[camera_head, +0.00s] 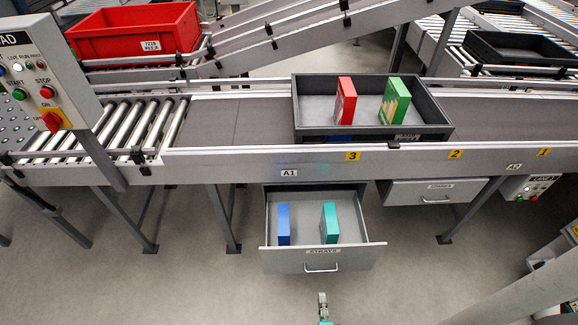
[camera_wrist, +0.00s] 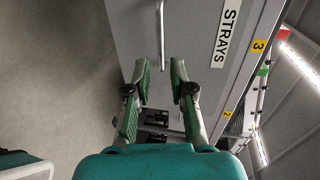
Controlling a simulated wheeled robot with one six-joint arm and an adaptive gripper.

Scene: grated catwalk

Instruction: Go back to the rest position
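My gripper (camera_head: 322,298) is just in front of the open STRAYS drawer (camera_head: 284,266), below its handle (camera_head: 322,267) in the head view. In the wrist view my gripper (camera_wrist: 160,68) is open, with a clear gap between its green-padded fingers. The drawer handle (camera_wrist: 162,25) runs in line with that gap, and the fingers do not appear shut on it. The drawer stands pulled out under the conveyor and holds a blue box (camera_head: 283,224) and a teal box (camera_head: 330,223), both upright and apart.
A dark grey crate (camera_head: 424,137) on the conveyor (camera_head: 230,160) holds a red box (camera_head: 346,101) and a green box (camera_head: 395,100). A second drawer (camera_head: 436,192) on the right is shut. Floor left of the drawer is clear.

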